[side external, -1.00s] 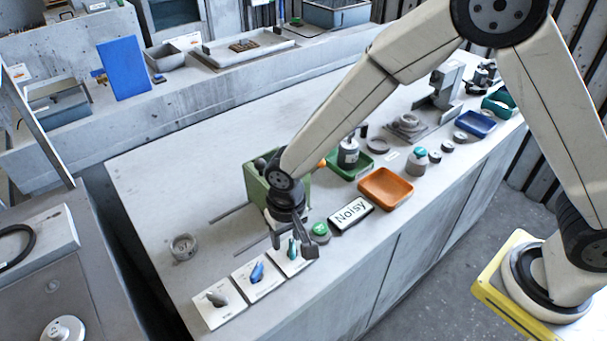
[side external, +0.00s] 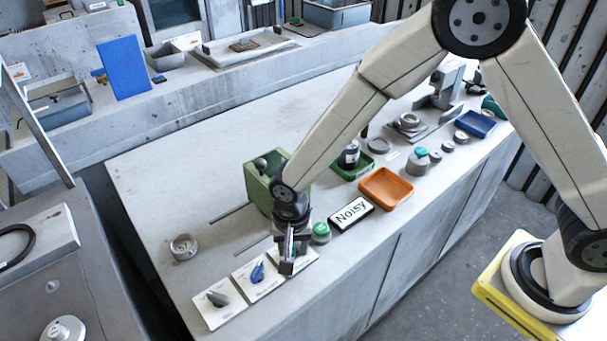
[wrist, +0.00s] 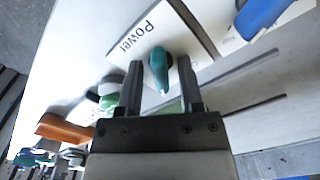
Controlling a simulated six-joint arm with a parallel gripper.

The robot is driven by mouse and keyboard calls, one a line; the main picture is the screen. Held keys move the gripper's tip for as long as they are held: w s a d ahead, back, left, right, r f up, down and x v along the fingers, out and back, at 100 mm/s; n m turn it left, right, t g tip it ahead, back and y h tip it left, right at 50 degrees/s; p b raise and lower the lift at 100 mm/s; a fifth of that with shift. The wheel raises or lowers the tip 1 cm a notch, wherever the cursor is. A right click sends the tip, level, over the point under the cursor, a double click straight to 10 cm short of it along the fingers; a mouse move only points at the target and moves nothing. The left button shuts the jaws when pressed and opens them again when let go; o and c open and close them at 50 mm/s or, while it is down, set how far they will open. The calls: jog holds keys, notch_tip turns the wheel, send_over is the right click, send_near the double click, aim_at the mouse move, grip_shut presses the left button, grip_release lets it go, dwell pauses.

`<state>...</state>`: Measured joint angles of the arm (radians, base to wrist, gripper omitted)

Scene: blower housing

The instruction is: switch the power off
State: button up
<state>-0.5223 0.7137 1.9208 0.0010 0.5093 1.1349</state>
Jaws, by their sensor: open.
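The teal power knob (wrist: 159,68) stands on a white plate (wrist: 180,38) labelled "Power" in the wrist view. My gripper (wrist: 159,85) is open, with one finger on each side of the knob. Small gaps show between knob and fingers, so I see no clear contact. In the side view my gripper (side external: 288,262) is low over the rightmost of three switch plates (side external: 307,257) and hides the knob there.
A blue knob (side external: 257,271) and a grey knob (side external: 218,299) sit on the plates to the left. A green button (side external: 320,230) is close on the right, then a lettered sign (side external: 352,214) and an orange tray (side external: 386,188). A green box (side external: 258,180) stands behind.

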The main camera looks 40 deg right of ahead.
grip_shut()
